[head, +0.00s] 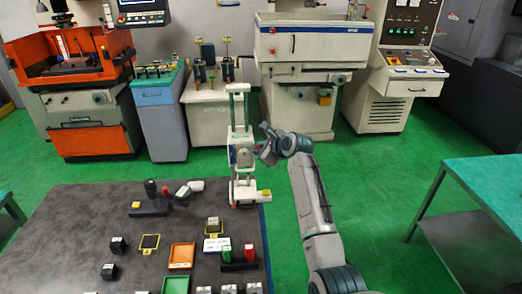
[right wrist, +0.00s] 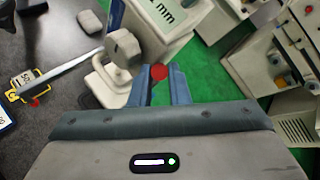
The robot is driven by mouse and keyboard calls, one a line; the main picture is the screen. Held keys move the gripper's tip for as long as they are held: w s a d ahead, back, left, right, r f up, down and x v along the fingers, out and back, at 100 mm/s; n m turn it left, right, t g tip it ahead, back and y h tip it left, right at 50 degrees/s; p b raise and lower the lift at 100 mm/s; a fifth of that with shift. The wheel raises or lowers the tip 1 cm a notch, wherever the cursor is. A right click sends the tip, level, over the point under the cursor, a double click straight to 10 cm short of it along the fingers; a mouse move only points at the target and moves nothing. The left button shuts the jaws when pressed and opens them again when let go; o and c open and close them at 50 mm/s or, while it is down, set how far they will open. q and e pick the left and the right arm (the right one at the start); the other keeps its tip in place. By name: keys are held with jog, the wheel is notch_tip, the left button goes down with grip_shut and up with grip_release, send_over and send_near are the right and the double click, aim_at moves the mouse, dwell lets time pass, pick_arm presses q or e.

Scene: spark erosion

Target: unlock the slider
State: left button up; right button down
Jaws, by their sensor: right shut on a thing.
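A white upright gauge-like stand (head: 239,108) stands at the back right corner of the dark table. A slider block (head: 243,155) sits partway up its column. My right gripper (head: 264,152) reaches the slider's right side in the head view. In the right wrist view its two blue-grey fingers (right wrist: 167,88) are shut on a small round red knob (right wrist: 160,72) that shows between their tips. The white stand's body (right wrist: 152,18), marked "mm", is just beyond the knob. A grey faceted part (right wrist: 123,48) is to the left. My left gripper is not in view.
The dark table (head: 75,215) holds an orange tray (head: 181,256), a green-edged tray (head: 175,285), dark blocks, a white card (head: 217,244) and red and green handles (head: 238,254). Machines line the back wall.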

dwell(0.3)
jog(key=c, duration=1.4)
grip_release()
jog(key=shift+o, duration=0.2)
jog(key=shift+f, duration=0.1)
